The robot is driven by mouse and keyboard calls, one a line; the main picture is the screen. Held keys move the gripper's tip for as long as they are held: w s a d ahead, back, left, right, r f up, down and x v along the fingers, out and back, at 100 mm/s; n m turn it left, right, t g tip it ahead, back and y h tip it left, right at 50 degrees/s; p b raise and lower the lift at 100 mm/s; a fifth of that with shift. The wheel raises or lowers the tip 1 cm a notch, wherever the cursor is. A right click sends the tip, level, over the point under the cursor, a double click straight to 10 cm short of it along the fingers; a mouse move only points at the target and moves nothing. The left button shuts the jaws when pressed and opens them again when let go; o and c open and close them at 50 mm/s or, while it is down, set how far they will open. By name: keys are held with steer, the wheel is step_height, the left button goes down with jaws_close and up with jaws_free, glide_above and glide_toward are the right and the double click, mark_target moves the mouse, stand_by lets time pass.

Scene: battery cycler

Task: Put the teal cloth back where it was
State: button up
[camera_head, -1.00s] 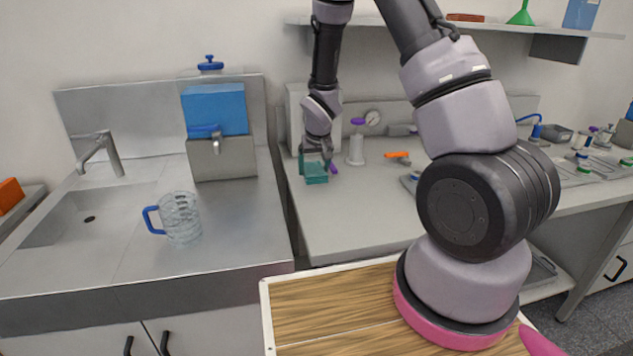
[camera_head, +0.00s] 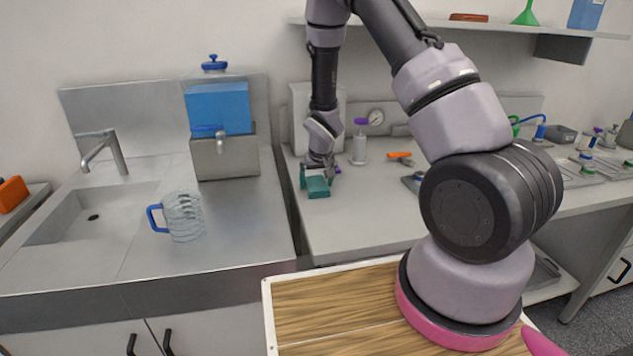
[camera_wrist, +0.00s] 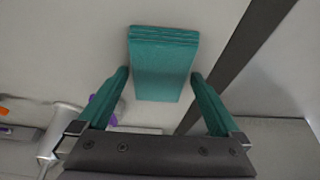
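The teal cloth (camera_head: 317,187), a folded rectangular pad, is at the left end of the right-hand bench (camera_head: 365,220). My gripper (camera_head: 318,177) points down there and has teal fingers. In the wrist view the cloth (camera_wrist: 163,65) lies between the two fingertips of my gripper (camera_wrist: 160,78), with a fingertip against each side edge. The gripper is shut on the cloth. Whether the cloth's underside touches the bench is hard to tell.
Left are a sink counter (camera_head: 250,235), a glass mug (camera_head: 184,216) and a blue dispenser (camera_head: 219,108). The bench front is clear.

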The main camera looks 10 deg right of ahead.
steer(key=shift+r, duration=0.25)
steer(key=s+d+r+m, duration=0.1)
steer(key=s+r, duration=0.3)
steer(key=r, duration=0.6)
steer(key=s+d+r, duration=0.2)
steer(key=s+r, duration=0.1)
steer(key=r, duration=0.8)
steer(key=s+d+r+m+t+y, duration=0.2)
steer(key=s+r+m, duration=0.1)
steer(key=s+r, duration=1.6)
steer(key=s, duration=0.3)
steer(key=shift+s+d+r+t, duration=0.25)
steer(key=shift+d+r+t, duration=0.05)
steer(key=shift+d+r, duration=0.05)
